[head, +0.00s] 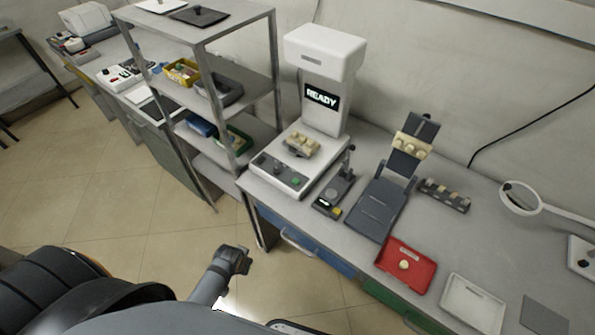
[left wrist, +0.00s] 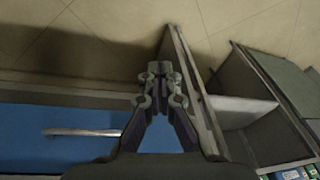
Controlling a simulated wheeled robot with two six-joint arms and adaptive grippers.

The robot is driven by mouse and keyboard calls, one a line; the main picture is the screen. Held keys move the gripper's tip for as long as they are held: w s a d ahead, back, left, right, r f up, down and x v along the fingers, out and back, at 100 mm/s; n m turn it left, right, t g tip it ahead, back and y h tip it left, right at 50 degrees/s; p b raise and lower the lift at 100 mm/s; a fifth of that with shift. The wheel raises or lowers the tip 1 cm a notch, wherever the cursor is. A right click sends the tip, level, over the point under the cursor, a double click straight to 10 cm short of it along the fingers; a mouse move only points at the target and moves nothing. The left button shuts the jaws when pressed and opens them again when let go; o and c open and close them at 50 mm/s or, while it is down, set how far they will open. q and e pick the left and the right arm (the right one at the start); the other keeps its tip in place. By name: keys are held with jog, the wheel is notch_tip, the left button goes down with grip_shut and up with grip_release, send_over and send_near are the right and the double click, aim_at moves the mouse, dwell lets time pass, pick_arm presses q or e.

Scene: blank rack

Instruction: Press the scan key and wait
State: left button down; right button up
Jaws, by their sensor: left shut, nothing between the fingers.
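The white scanner (head: 325,50) stands on the bench against the wall, and its dark screen (head: 322,96) reads READY. A beige blank (head: 301,143) with rounded bumps sits on its platform. The front panel of its base carries a green key (head: 296,181) at the right and darker keys to the left; their labels are too small to read. My left gripper (head: 241,261) is low in front of the bench, beside the rack leg and apart from the scanner. In the left wrist view its fingers (left wrist: 160,72) are shut and empty. My right gripper is not in view.
A metal rack (head: 200,28) with trays stands left of the scanner. Right of it on the bench are a small dark device (head: 335,192), a dark stand (head: 378,205), a red tray (head: 408,283) and a white tray (head: 472,303). A blue drawer (left wrist: 60,135) lies below the bench top.

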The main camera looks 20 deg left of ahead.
pick_arm(q)
jog(key=w+d+r+m+t+h+p, duration=0.1)
jog(key=w+d+r+m+p, duration=0.15)
jog(key=r, duration=0.55)
jog(key=w+d+r+m+p, duration=0.1)
jog(key=w+r+p, duration=0.2)
jog(key=r, duration=0.5)
jog(key=w+d+r+m+t+h+p, duration=0.1)
jog(key=w+r+m+p, duration=0.15)
jog(key=r, duration=0.65)
jog(key=w+d+r+m+t+h, duration=0.1)
jog(key=w+d+m+h, duration=0.1)
jog(key=w+m, duration=0.3)
jog(key=w+d+r+m+t+h, duration=0.1)
jog(key=w+m, duration=0.5)
jog(key=w, duration=0.8)
jog(key=shift+d+r+h, duration=0.5)
jog(key=shift+d+h, duration=0.2)
jog(key=shift+h, duration=0.4)
jog(key=shift+f, duration=0.1)
